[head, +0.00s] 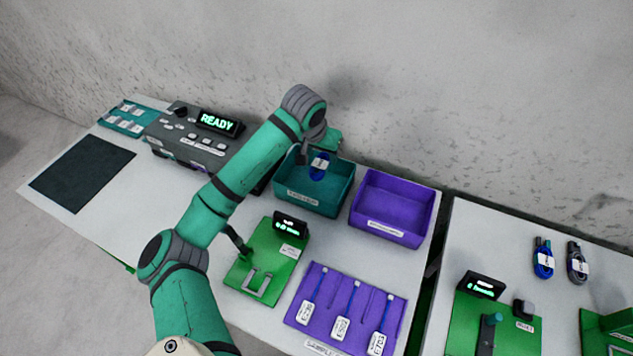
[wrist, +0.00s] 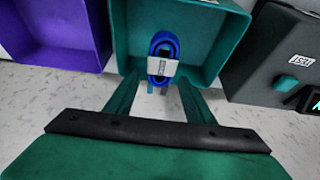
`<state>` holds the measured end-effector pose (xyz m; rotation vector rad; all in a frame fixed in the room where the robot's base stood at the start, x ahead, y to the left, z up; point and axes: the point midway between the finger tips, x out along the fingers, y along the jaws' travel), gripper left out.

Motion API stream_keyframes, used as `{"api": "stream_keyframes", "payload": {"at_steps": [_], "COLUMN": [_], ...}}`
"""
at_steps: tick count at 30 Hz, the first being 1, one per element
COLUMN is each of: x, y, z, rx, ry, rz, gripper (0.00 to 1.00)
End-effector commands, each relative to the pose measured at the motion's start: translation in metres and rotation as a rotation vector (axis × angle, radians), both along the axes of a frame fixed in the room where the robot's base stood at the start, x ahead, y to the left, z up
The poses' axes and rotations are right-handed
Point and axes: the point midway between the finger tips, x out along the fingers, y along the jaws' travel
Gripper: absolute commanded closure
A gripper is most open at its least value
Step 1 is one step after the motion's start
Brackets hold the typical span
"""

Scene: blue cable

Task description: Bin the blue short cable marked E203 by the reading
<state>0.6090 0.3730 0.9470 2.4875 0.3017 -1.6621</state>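The blue cable (head: 319,165) is coiled with a white band around it. It shows at the teal bin (head: 296,198), near that bin's back wall. In the wrist view the cable (wrist: 163,46) lies beyond and between my fingertips, with a gap on each side. I cannot tell whether it hangs in the air or touches the bin (wrist: 212,30). My gripper (wrist: 158,88) is open above the bin's wall-side rim; in the head view it is partly hidden by my arm. The cable's marking is too small to read.
A purple bin (head: 393,208) stands right of the teal one. A grey device (head: 185,140) displays READY. A green fixture (head: 262,265) with a small display and a purple tray (head: 335,300) with tagged cables lie in front. A blue cable (head: 543,258) and grey cable (head: 577,262) lie on the right table.

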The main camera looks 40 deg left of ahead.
Motion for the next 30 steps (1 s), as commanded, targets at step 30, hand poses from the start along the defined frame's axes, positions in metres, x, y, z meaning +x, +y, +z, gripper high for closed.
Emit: {"api": "stream_keyframes", "payload": {"at_steps": [30], "x": [-0.036], "y": [-0.009], "z": [0.091], "rx": [0.001], "ry": [-0.001], "rz": [-0.001], "gripper": [0.43]}}
